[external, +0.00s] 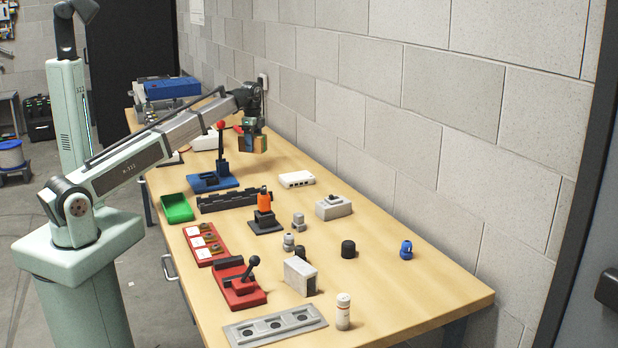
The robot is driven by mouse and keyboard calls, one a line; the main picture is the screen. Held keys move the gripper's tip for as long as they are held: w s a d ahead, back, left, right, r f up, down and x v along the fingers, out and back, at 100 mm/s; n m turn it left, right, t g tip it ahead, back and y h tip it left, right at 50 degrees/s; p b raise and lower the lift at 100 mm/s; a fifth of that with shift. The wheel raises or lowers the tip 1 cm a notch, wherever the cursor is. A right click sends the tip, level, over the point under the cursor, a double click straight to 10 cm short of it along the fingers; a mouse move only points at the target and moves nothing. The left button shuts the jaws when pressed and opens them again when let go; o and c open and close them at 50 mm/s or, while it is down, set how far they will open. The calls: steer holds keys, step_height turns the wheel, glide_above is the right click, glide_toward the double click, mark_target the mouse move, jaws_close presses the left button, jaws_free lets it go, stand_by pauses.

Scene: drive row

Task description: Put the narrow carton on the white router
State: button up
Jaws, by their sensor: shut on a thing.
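The narrow carton (260,144), a small box with orange-brown and green faces, is in my gripper (253,135). My gripper points down and is shut on it, above the far part of the bench. The fingers hide part of the carton. The white router (296,179) is a flat white box lying on the bench, nearer the camera and to the right of the carton.
A blue base with a red-knobbed lever (213,182) stands left of the router. A dark rail (225,199), an orange-topped part (265,210) and a grey switch box (333,207) are nearer. The wall (400,120) runs along the bench's right side.

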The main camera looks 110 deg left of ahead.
steer(key=w+d+r+m, duration=0.1)
steer(key=w+d, duration=0.1)
steer(key=w, duration=0.5)
steer(key=w+d+r+m, duration=0.1)
steer(key=w+d, duration=0.1)
steer(key=w, duration=0.4)
steer(key=r+m, duration=0.2)
steer(key=m, duration=0.5)
glide_above(297, 176)
steer(key=shift+a+f, duration=0.15)
steer(key=shift+f, duration=5.05)
steer(key=o, duration=1.3)
steer(key=shift+f, duration=0.1)
step_height(297, 176, up, 12)
